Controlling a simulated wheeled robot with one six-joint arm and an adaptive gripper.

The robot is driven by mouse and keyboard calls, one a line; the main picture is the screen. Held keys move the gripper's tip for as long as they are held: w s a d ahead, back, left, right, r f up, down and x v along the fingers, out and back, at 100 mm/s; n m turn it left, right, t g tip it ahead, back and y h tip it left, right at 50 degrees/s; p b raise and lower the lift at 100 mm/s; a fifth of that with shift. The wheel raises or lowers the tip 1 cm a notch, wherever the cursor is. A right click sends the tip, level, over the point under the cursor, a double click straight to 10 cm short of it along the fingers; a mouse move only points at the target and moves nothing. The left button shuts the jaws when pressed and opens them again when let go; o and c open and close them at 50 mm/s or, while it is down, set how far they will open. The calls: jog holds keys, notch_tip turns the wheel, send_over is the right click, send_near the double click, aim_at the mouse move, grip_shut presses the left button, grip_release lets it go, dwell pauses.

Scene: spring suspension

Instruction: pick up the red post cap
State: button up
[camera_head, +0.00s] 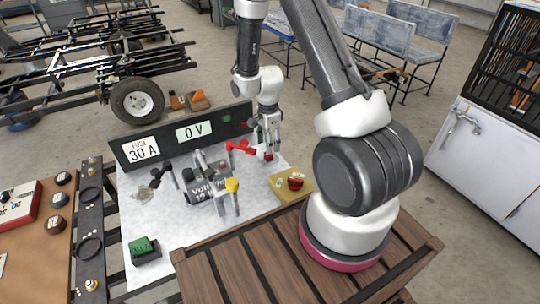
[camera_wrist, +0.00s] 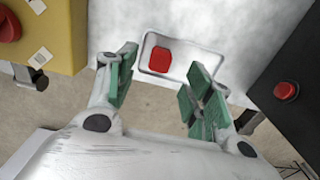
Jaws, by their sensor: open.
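The red post cap (camera_wrist: 160,61) is a small red block lying in a shallow pale tray (camera_wrist: 188,77) in the wrist view. In the head view the cap (camera_head: 268,156) shows as a small red spot just below my fingers. My gripper (camera_head: 267,143) points down over the far right part of the white worktop. Its green-padded fingers are open in the wrist view (camera_wrist: 162,66), one on each side of the cap as seen from above. I see no contact with the cap, and the gap in height is hard to tell.
A yellow box (camera_head: 284,186) with a red button stands near the cap. A black panel (camera_head: 160,133) with displays runs along the back edge, close to my gripper. A red clamp (camera_head: 240,147) and a grey battery (camera_head: 206,188) are to the left.

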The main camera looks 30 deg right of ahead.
aim_at(269, 156)
notch_tip(269, 156, down, 5)
jog(key=shift+d+f, duration=0.1)
jog(key=c, duration=0.8)
